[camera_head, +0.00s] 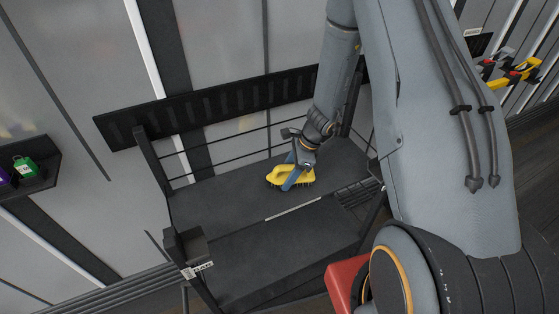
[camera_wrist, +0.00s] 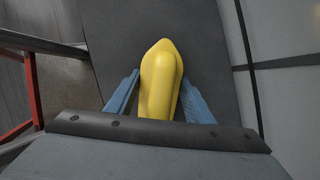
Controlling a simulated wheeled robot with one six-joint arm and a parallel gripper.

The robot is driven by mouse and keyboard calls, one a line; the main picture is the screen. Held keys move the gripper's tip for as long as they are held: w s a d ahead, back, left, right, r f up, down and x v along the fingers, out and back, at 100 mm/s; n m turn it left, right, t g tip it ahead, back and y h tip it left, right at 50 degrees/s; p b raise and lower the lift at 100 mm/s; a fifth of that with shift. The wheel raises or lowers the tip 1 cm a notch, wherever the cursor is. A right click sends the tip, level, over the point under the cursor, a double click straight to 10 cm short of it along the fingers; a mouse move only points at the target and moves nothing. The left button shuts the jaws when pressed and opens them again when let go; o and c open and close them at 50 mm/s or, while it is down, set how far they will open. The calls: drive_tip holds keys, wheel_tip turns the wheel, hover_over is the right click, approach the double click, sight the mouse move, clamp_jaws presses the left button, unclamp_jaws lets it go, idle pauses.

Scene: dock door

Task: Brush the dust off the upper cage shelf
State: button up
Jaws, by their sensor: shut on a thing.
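A yellow brush (camera_head: 279,176) with dark bristles is at the dark upper cage shelf (camera_head: 222,200). My gripper (camera_head: 294,180) is shut on the brush, with its blue fingers on either side of the handle. In the wrist view the yellow brush body (camera_wrist: 160,80) lies between the two blue fingers (camera_wrist: 159,100), over the dark shelf surface (camera_wrist: 205,50). The bristles point down at the shelf; I cannot tell whether they touch it. No dust is clear to see on the shelf. My arm hides part of the shelf's back right.
Thin rails (camera_head: 235,135) run along the shelf's back, below a dark slatted panel (camera_head: 210,105). A lower dark surface (camera_head: 270,260) lies in front. A wall box (camera_head: 30,180) holds a green container (camera_head: 25,167) at left. Yellow and red tools (camera_head: 512,75) hang at far right.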

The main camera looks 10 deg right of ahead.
sight(278, 179)
drive_tip(key=shift+s+a, duration=0.2)
drive_tip(key=shift+a, duration=1)
drive_tip(key=shift+s+a+r, duration=0.1)
drive_tip(key=shift+a, duration=0.2)
wheel_tip(278, 179, up, 3)
drive_tip(key=shift+s+d+r+p, duration=0.1)
drive_tip(key=shift+r+p, duration=0.1)
drive_tip(key=shift+p, duration=0.85)
drive_tip(key=shift+r+p, duration=1.85)
drive_tip(key=shift+r, duration=0.4)
